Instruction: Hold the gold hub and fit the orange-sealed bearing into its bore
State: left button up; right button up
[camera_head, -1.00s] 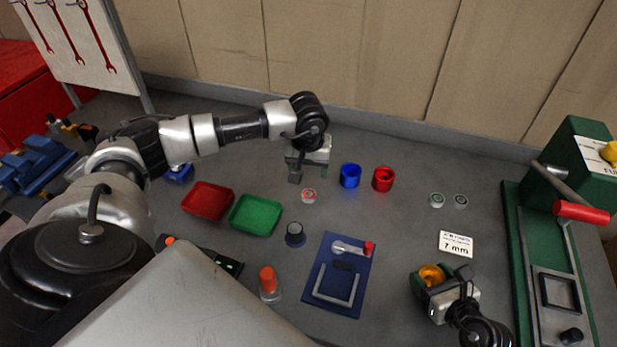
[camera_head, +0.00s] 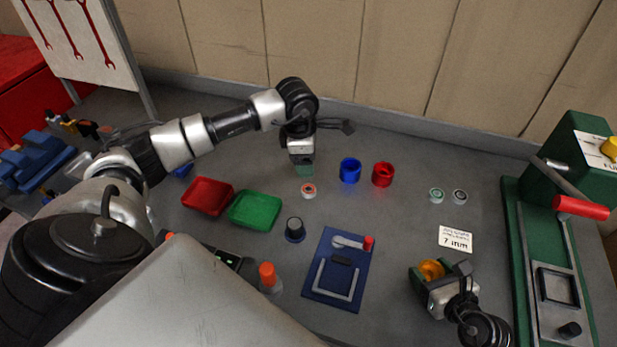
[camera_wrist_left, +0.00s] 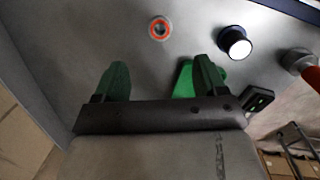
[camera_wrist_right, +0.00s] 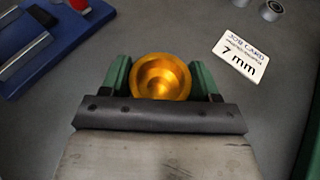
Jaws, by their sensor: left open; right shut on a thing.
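The gold hub (camera_head: 431,269) is held in my right gripper (camera_head: 432,272), at the front right of the bench. In the right wrist view the hub (camera_wrist_right: 160,76) sits between the green fingers with its stepped bore facing the camera. The orange-sealed bearing (camera_head: 309,191) lies flat on the grey bench. It also shows in the left wrist view (camera_wrist_left: 160,28), ahead of the fingers. My left gripper (camera_wrist_left: 162,80) is open and empty. In the head view it hangs just behind the bearing, fingers pointing down and apart from it.
A blue cup (camera_head: 350,171) and red cup (camera_head: 383,174) stand right of the bearing. Red (camera_head: 208,196) and green (camera_head: 255,210) trays lie to its left. Two other bearings (camera_head: 437,195) lie further right, near the job card (camera_head: 456,239). A blue fixture plate (camera_head: 339,270) lies in front; a green press (camera_head: 560,230) stands right.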

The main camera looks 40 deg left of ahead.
pick_arm(q)
jog(key=n, duration=0.5)
send_over(308, 189)
jog(key=shift+n, duration=0.3)
jog(key=f, duration=0.6)
jog(key=shift+s+d, duration=0.15)
jog(key=shift+s, duration=0.1)
jog(key=shift+w+f, duration=0.15)
jog(key=shift+f, duration=1.4)
jog(key=shift+w+f, duration=0.1)
jog(key=shift+f, duration=1.4)
jog(key=shift+c, duration=0.3)
jog(key=shift+a, duration=0.2)
jog(key=c, duration=1.1)
notch_tip(308, 189, up, 10)
jog(key=shift+r, duration=0.1)
